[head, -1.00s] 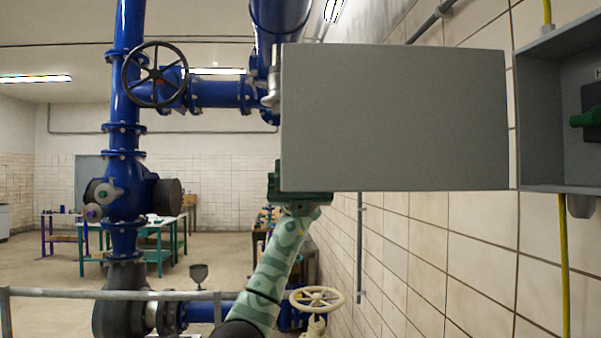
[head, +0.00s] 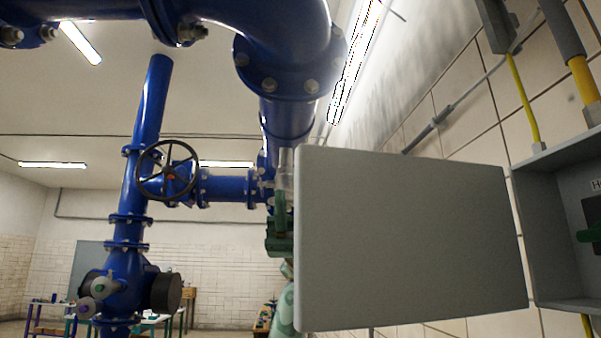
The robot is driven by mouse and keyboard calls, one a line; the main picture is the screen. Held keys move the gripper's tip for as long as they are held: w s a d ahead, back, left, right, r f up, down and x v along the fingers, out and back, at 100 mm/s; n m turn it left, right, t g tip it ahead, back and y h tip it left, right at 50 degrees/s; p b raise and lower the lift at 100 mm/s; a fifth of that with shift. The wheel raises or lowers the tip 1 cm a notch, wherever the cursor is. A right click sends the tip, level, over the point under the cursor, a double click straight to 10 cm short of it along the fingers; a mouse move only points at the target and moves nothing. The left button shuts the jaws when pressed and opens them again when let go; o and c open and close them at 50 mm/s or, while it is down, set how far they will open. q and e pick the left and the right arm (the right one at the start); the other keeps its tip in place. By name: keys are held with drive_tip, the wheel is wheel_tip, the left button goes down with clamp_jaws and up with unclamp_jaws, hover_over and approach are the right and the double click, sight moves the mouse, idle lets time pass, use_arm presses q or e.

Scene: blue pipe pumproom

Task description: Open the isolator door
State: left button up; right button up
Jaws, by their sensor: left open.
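The isolator door (head: 412,240) is a flat grey panel that stands swung out from its box, with its broad face toward me. The isolator box (head: 522,215) is grey, open-fronted and fixed to the tiled wall at the right. A green switch handle (head: 588,236) shows inside it, cut by the picture edge. A pale metal piece, perhaps the door handle (head: 286,166), sticks out past the door's left edge. My left gripper (head: 281,212) is green and open at that edge, just below this piece and partly hidden by the door. I cannot tell whether it touches. My right gripper is out of view.
Large blue pipes (head: 290,50) cross overhead, and a blue standpipe with a black handwheel (head: 168,171) stands at the left. Yellow conduits (head: 522,98) run down the wall. Work tables (head: 150,320) stand far back on the left.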

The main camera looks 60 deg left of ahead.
sight(302, 177)
use_arm(q)
drive_tip(key=x, duration=0.6)
drive_tip(key=shift+s+a, duration=0.1)
drive_tip(key=shift+c, duration=0.3)
